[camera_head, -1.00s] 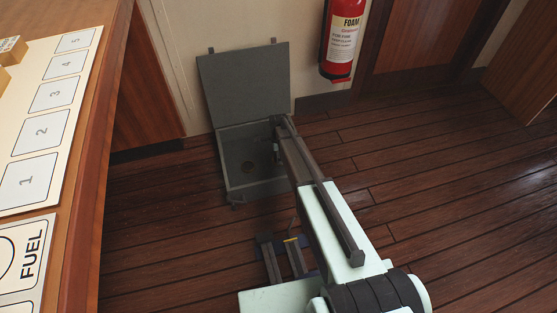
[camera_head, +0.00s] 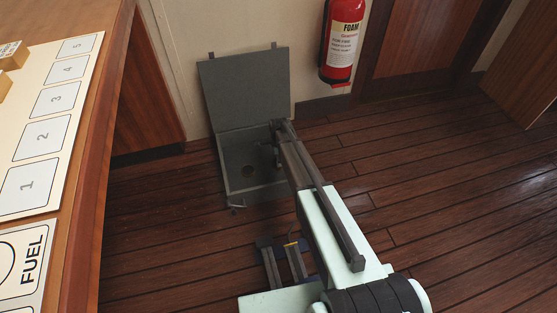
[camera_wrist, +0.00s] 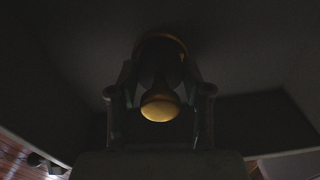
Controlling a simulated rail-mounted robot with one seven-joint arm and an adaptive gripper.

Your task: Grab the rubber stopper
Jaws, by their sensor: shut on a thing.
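In the wrist view my gripper (camera_wrist: 160,95) is shut on a small dim object with a rounded yellow-brown end (camera_wrist: 161,107), which I take to be the rubber stopper. A curved yellow-brown edge (camera_wrist: 162,37) shows beyond the fingers; I cannot tell whether it is part of the same object. In the head view my gripper (camera_head: 273,148) is inside or just above the right side of an open grey floor box (camera_head: 232,184). The held object is not clear there. A round brownish spot (camera_head: 248,171) shows on the box floor.
The box's grey lid (camera_head: 243,88) stands raised against the wall. A red fire extinguisher (camera_head: 341,45) hangs on the wall to the right. A wooden desk (camera_head: 92,150) with a numbered board is at left. The plank floor (camera_head: 430,150) at right is clear.

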